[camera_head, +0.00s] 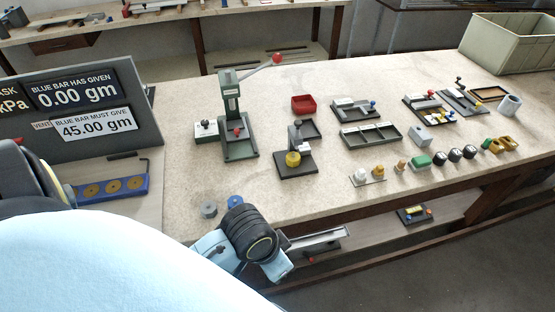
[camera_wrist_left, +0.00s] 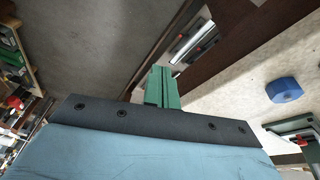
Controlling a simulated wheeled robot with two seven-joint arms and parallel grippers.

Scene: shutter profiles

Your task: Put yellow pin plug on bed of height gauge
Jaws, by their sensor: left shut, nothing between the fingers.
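A short yellow cylinder (camera_head: 293,159), which looks like the yellow pin plug, stands on the dark base plate of a small upright stand. This stand looks like the height gauge (camera_head: 297,172). At this size I cannot tell whether the cylinder rests loose there. My left wrist is near the front table edge, left of and nearer than the stand. My left gripper (camera_wrist_left: 161,88) shows green fingers in the left wrist view, shut and empty; the fingers are hidden in the head view. My right gripper is not seen.
A green lever press (camera_head: 238,150) stands left of the stand. A grey cylinder (camera_head: 209,210) is near my wrist.

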